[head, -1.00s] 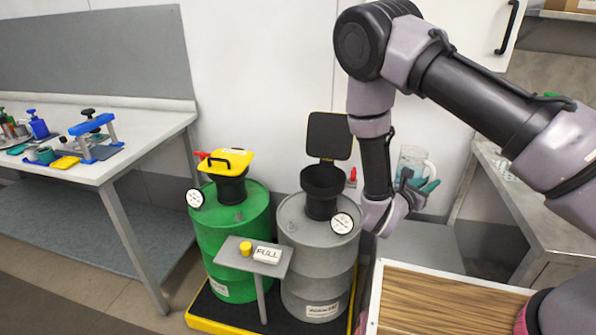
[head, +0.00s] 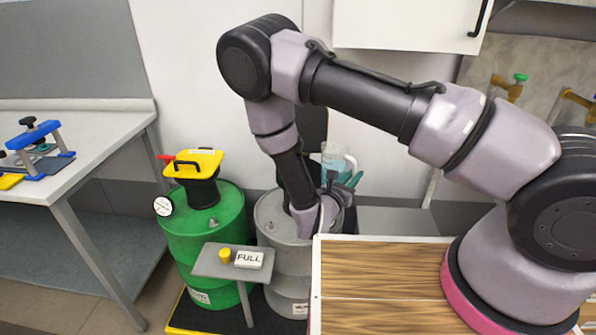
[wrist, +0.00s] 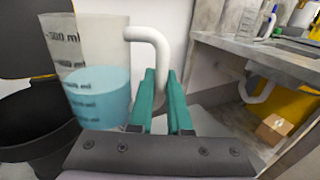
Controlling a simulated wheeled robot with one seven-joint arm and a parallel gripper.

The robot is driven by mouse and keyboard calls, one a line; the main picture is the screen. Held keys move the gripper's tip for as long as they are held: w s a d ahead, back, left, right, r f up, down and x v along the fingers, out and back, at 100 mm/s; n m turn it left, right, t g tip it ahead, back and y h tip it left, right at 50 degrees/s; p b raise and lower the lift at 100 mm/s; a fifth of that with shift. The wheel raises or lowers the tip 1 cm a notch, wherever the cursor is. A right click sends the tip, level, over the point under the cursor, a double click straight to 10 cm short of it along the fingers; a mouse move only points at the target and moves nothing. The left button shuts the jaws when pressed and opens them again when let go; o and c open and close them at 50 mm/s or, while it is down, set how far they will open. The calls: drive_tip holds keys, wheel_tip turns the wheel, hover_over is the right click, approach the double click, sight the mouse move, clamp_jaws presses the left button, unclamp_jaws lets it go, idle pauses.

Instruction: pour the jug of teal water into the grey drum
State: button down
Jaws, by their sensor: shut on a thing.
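The clear jug (wrist: 98,75) with black ml marks holds teal water and stands upright in the wrist view. It also shows behind my arm in the head view (head: 333,157). My gripper (wrist: 165,100), with teal fingers, is shut on the jug's white handle (wrist: 160,45). The grey drum (head: 285,262) stands partly hidden behind my arm. Its black funnel (wrist: 38,118) is open, below and left of the jug in the wrist view. The funnel's raised lid (head: 315,128) stands behind my forearm.
A green drum (head: 205,245) with a closed yellow lid (head: 193,163) stands to the left. A small grey stand (head: 215,265) with a yellow knob and a FULL sign is in front of the drums. A workbench (head: 85,160) is at the far left.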

sight(336, 145)
drive_tip(key=shift+w+r+n, duration=0.1)
drive_tip(key=shift+n, duration=0.2)
drive_tip(key=shift+w+a+r+n, duration=0.2)
drive_tip(key=shift+r+n, duration=0.1)
drive_tip(key=shift+n, duration=0.3)
drive_tip(key=shift+w+a+r+n+g, duration=0.15)
drive_tip(key=shift+w+a+r+n, duration=0.2)
drive_tip(key=shift+r+n, duration=0.25)
drive_tip(key=shift+w+a+r+n+g, duration=0.25)
drive_tip(key=shift+a+r+n, duration=0.15)
drive_tip(key=shift+n, duration=0.2)
drive_tip(key=shift+w+a+r+n+g, duration=0.1)
drive_tip(key=shift+w+a+r+n, duration=0.2)
drive_tip(key=shift+r+n, duration=0.3)
drive_tip(key=shift+w+a+r+n, duration=0.25)
drive_tip(key=shift+w+a+n, duration=0.35)
drive_tip(key=shift+a+n, duration=0.15)
drive_tip(key=shift+w+a+r+n+g, duration=0.25)
drive_tip(key=shift+n+g, duration=0.15)
drive_tip(key=shift+n, duration=0.25)
drive_tip(key=shift+w+a+r+n, duration=0.2)
drive_tip(key=shift+w+a+n, duration=0.1)
drive_tip(key=shift+n, duration=0.5)
drive_tip(key=shift+w+a+r+n+g+p, duration=0.2)
drive_tip(key=shift+w+a+n+g+p, duration=0.2)
drive_tip(key=shift+n, duration=0.3)
drive_tip(key=shift+w+a+n+h, duration=0.35)
drive_tip(key=shift+a+n, duration=0.2)
drive_tip(key=shift+n, duration=0.25)
idle(0.4)
